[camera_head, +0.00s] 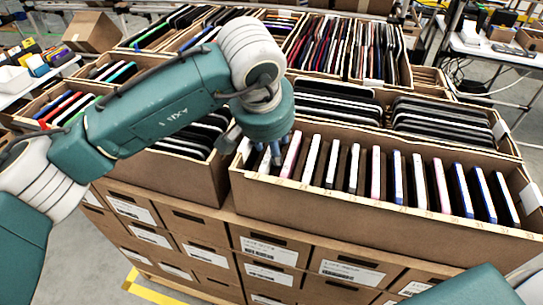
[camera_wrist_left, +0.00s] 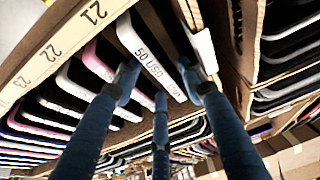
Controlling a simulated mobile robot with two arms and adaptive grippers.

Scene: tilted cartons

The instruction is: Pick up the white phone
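In the head view my left gripper (camera_head: 271,158) points down at the left end of the front carton (camera_head: 350,207) and mostly hides that phone. A pink-edged phone (camera_head: 291,155) stands just right of the gripper. My right gripper is not in view.
Several phones with white, pink and blue edges fill the front carton to the right. A white card (camera_head: 244,149) stands at the carton's left end. More phone-filled cartons (camera_head: 190,175) lie left and behind. Stacked labelled boxes (camera_head: 270,250) support them.

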